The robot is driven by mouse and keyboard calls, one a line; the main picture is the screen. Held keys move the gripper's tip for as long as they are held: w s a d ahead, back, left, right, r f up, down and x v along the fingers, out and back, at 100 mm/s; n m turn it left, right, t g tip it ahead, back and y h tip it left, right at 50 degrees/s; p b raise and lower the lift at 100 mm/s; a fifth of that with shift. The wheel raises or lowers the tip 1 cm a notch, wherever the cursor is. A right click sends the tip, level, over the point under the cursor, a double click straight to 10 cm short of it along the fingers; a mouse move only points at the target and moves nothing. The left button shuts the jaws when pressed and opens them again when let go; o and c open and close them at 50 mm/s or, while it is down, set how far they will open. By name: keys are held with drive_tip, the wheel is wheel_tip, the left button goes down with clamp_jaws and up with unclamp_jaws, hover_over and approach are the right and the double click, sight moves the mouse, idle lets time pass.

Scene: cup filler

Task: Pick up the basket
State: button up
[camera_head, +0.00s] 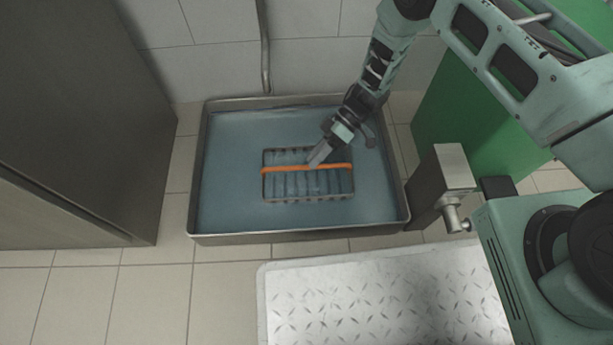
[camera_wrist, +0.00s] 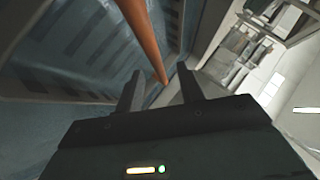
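The basket (camera_head: 308,188) sits in the blue-filled metal tray, with an orange handle (camera_head: 290,170) running across its top from left to right. My gripper (camera_head: 316,158) reaches down from the upper right, its tip at the handle near the basket's middle. In the wrist view the orange handle (camera_wrist: 144,35) runs down toward the space between the two dark fingers of my gripper (camera_wrist: 162,90). The fingers are spread, with gaps on both sides of the handle. The basket's slotted wall (camera_wrist: 85,55) fills the left of that view.
The tray's raised metal rim (camera_head: 300,237) surrounds the basket. A dark cabinet (camera_head: 75,120) stands left, a green block (camera_head: 470,110) right, and a metal post with a tap (camera_head: 450,185) near the tray's right corner. A tread plate (camera_head: 370,295) lies in front.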

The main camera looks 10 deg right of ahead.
sight(306, 166)
drive_tip(key=b+x, duration=0.2)
drive_tip(key=x, duration=0.1)
drive_tip(key=shift+f+b, duration=0.4)
drive_tip(key=shift+f, duration=0.05)
drive_tip(key=shift+s+a, duration=0.25)
drive_tip(key=shift+a, duration=0.1)
drive_tip(key=shift+c, duration=0.4)
clamp_jaws()
drive_tip(key=shift+r, duration=0.15)
